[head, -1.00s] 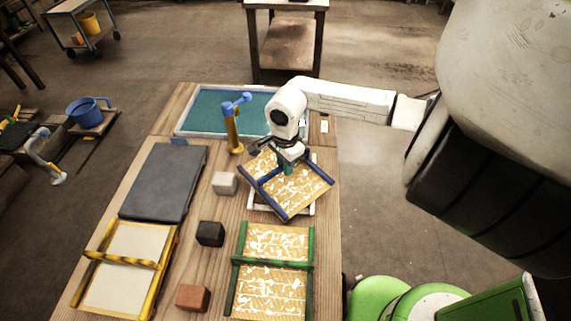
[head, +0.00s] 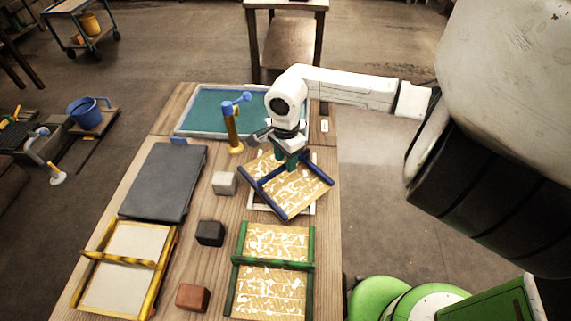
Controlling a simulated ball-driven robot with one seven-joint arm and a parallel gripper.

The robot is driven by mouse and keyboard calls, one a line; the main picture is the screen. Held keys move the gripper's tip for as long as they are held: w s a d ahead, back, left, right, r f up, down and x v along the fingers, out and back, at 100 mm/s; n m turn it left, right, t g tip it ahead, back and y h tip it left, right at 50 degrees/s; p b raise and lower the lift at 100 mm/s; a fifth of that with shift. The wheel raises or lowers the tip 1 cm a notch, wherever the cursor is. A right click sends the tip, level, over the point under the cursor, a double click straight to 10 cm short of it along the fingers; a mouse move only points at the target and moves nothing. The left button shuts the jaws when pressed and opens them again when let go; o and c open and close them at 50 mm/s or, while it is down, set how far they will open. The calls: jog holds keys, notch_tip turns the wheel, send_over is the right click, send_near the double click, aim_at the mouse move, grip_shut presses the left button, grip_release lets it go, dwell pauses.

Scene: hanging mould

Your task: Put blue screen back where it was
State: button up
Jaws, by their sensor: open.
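The blue screen (head: 300,192), a patterned gold panel with blue edge bars and a blue crossbar, lies turned at an angle on the wooden table. It rests over a white frame (head: 314,208), whose edges show beyond it at the right and lower left. My gripper (head: 290,164) is open, pointing down above the blue screen's upper part near the crossbar. It hides part of the screen's far edge. I cannot tell whether the fingertips touch the screen.
A green-barred screen (head: 272,288) lies in front. White (head: 224,183), black (head: 210,233) and red-brown (head: 193,297) blocks, a dark slab (head: 163,182) and a yellow-framed screen (head: 122,260) lie left.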

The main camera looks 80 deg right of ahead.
aim_at(285, 164)
notch_tip(285, 164, up, 9)
jog(key=b, duration=0.1)
jog(key=shift+s, duration=0.1)
dwell(0.7)
